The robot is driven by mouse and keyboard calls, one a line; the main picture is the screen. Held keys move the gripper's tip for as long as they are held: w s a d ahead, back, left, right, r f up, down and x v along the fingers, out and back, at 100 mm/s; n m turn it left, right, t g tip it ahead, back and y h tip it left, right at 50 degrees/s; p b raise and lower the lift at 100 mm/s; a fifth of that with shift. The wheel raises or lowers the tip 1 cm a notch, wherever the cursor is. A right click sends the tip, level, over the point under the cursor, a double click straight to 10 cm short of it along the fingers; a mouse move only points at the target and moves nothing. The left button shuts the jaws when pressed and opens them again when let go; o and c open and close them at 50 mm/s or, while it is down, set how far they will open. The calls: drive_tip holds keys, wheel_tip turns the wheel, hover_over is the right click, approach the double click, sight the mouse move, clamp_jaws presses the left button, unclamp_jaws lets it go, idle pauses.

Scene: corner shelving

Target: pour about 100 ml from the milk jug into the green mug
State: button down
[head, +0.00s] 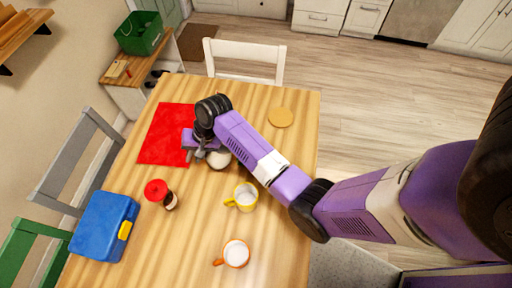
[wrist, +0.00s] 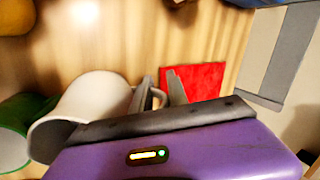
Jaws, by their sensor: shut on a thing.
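The pale milk jug (wrist: 92,100) is in the wrist view, its open rim facing lower left. My gripper (wrist: 160,92) is shut on its handle. In the head view my gripper (head: 199,153) is over the table beside the red mat, with part of the jug (head: 219,160) showing at its right. The green mug (wrist: 25,112) is at the left edge of the wrist view, close beside the jug and partly cut off. I cannot make it out in the head view, where my arm covers part of the table. I cannot tell how far the jug is tilted, nor see milk flowing.
A yellow mug (head: 245,197) stands below my arm and an orange mug (head: 234,254) nearer the front. A red-lidded jar (head: 158,190) and blue lunchbox (head: 105,226) are at left. The red mat (head: 163,134) lies flat. A round coaster (head: 280,117) lies beyond my arm.

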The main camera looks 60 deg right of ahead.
drive_tip(key=r+t+y, duration=0.1)
drive_tip(key=r, duration=0.1)
drive_tip(key=s+d+r+t, duration=0.1)
drive_tip(key=r, duration=0.1)
drive_tip(key=s+d+r+t+y, duration=0.1)
drive_tip(key=r, duration=0.1)
drive_tip(key=shift+s+r+y, duration=0.15)
drive_tip(key=shift+s+y, duration=0.1)
drive_tip(key=shift+y, duration=0.05)
drive_tip(key=shift+s+d+r+t+y, duration=0.2)
drive_tip(key=shift+t+y, duration=0.15)
drive_tip(key=shift+t, duration=0.15)
drive_tip(key=shift+s+d+r+t+y, duration=0.15)
drive_tip(key=shift+t+y, duration=0.2)
drive_tip(key=shift+t, duration=0.15)
drive_tip(key=shift+b, duration=0.35)
drive_tip(key=shift+s+d+r+t+y+b, duration=0.15)
drive_tip(key=shift+t+y+b, duration=0.15)
drive_tip(key=shift+b, duration=0.4)
drive_tip(key=shift+s+r+b, duration=0.1)
drive_tip(key=shift+r+b, duration=0.15)
drive_tip(key=shift+b, duration=0.05)
drive_tip(key=shift+s+d+r+t+y+b, duration=0.15)
drive_tip(key=shift+s+r+t+y+b, duration=0.05)
drive_tip(key=shift+r+t+y+b, duration=0.2)
drive_tip(key=shift+s+d+r+t+y+b, duration=0.2)
drive_tip(key=shift+r+t+b, duration=0.1)
drive_tip(key=shift+r+b, duration=0.2)
